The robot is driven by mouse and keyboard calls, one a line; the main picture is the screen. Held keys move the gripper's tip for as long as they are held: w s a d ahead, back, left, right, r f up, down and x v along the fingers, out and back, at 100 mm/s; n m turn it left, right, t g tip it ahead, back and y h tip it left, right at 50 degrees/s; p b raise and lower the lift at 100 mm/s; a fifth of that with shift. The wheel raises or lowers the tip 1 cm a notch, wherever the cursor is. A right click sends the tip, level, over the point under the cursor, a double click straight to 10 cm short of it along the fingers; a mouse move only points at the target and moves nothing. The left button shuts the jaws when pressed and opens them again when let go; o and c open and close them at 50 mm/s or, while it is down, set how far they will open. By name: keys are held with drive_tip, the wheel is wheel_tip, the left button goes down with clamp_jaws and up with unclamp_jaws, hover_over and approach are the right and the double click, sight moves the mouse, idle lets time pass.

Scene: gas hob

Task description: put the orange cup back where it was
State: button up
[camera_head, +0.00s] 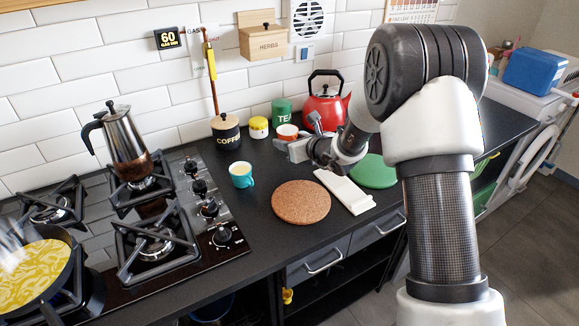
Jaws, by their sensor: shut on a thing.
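The orange cup (287,131), pale inside, is near the back of the dark counter, in front of the green TEA tin. My gripper (281,144) reaches in from the right and is shut on the cup at its near side. The fingers and the cup's lower part are small and partly hidden, so I cannot tell whether the cup touches the counter.
A teal cup (241,175), cork mat (301,202), white rest (344,191) and green mat (373,171) lie on the counter. A red kettle (325,108), TEA tin (281,111), yellow jar (258,127) and COFFEE jar (226,133) stand behind. The hob (185,235) is left.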

sight(290, 165)
drive_tip(key=shift+f+b, duration=0.55)
drive_tip(key=shift+f, duration=2.65)
drive_tip(key=shift+d+f+b, duration=0.1)
drive_tip(key=shift+f+b, duration=0.15)
drive_tip(key=shift+b, duration=0.05)
drive_tip(key=o, duration=1.2)
drive_tip(key=shift+r, duration=0.1)
